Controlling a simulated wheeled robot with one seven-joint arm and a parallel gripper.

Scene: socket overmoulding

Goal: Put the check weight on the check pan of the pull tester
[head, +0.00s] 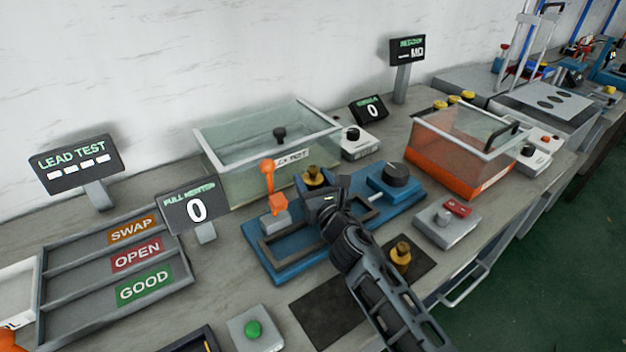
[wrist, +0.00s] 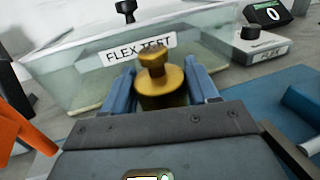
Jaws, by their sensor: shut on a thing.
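A brass check weight (head: 314,177) with a knob on top is held upright between the fingertips of my gripper (head: 322,190). In the wrist view the weight (wrist: 162,88) sits between the two blue fingers of my gripper (wrist: 163,80), which are shut on it. The pull tester (head: 262,262) is a blue base with an orange lever and a grey rail frame. The weight is over its middle; I cannot tell how high. A dark round disc (head: 396,174), perhaps the check pan, sits on the tester's blue block at the right, apart from the weight.
A second brass weight (head: 400,254) stands on a dark mat (head: 325,313) beside my arm. A clear flex test box (head: 235,170) stands behind the tester. A display reading 0 (head: 194,207) stands at left. A grey box with a red switch (head: 446,222) is at right.

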